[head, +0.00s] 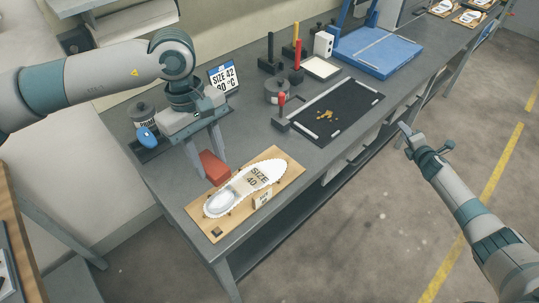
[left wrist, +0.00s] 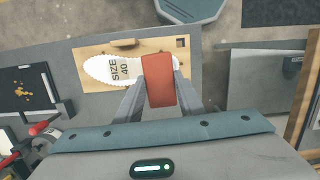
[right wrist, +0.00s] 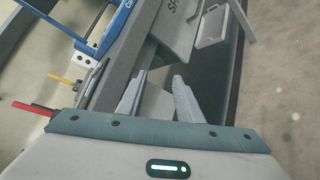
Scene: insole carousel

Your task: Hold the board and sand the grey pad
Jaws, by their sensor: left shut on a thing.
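A wooden board (head: 291,164) lies on the grey bench near its front corner. On it is a white-edged insole (head: 270,168) marked SIZE 40, with a grey pad (head: 221,203) at its near-left end. My left gripper (head: 207,165) is shut on a red sanding block (head: 214,168), beside the insole at the board's back edge. In the left wrist view the red block (left wrist: 160,80) sits between the fingers and covers part of the insole (left wrist: 105,71). Contact between block and board cannot be told. My right gripper (head: 405,131) is open and empty, off the bench's front edge; its fingers (right wrist: 157,92) are apart.
A black mat (head: 345,110) with yellow scraps, a grey round weight (head: 277,92) and a red-handled tool (head: 282,103) stand further along the bench. A blue press (head: 375,50) is at the back. The floor at right is clear.

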